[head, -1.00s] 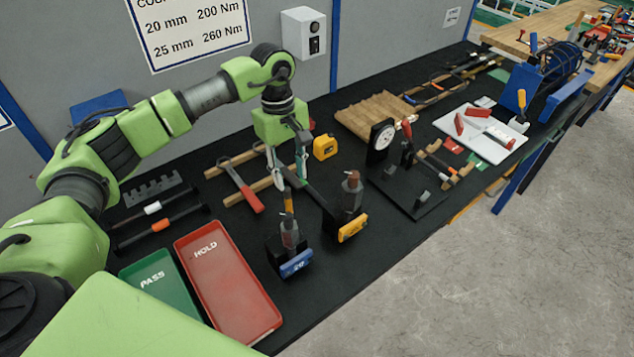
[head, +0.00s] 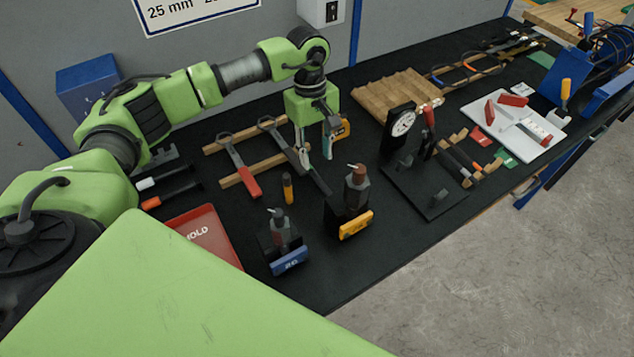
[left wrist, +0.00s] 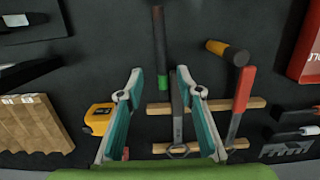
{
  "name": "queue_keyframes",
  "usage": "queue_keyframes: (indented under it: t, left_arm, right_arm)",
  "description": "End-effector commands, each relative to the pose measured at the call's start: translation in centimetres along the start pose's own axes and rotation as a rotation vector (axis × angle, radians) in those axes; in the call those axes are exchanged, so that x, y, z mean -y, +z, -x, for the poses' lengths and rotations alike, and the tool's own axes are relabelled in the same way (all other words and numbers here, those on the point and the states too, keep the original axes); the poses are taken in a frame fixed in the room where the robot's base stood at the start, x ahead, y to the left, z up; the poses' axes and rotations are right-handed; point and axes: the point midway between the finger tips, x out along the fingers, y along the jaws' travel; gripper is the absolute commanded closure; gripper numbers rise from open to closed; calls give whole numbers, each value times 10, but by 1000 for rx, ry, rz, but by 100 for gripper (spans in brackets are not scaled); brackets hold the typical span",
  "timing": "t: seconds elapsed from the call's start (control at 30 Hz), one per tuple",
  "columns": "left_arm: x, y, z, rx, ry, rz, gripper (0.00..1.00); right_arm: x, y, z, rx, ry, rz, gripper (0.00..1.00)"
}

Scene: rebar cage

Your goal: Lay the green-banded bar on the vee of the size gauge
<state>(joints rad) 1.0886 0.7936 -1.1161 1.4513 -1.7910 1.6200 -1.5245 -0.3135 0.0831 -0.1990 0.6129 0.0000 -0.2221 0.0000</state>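A dark bar with a green band (left wrist: 163,82) lies below my left gripper in the left wrist view, between the fingers' lines and beyond their tips. In the head view a dark length of it (head: 319,180) shows just past the fingers; the band is hard to make out there. My left gripper (head: 315,152) points down with its fingers spread and empty, above the wooden rails. It also shows in the left wrist view (left wrist: 166,92). What seems to be the size gauge, a white dial (head: 403,123) on a black base, stands to the right; its vee is unclear. My right gripper is out of view.
Wrenches, one red-handled (head: 247,181), lie on wooden rails (head: 240,178) beside the bar. A yellow tape measure (left wrist: 99,118) is close by. Two bottles in holders (head: 283,240) (head: 356,190) stand in front. A red tray (head: 204,237) is at left.

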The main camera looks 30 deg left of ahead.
Motion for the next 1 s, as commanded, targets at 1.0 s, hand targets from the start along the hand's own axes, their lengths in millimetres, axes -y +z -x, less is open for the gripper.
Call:
queue_keyframes:
  t: [1.0]
  left_arm:
    - [6, 2, -64, 0, 2, 0, 100]
  right_arm:
    - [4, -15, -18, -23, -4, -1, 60]
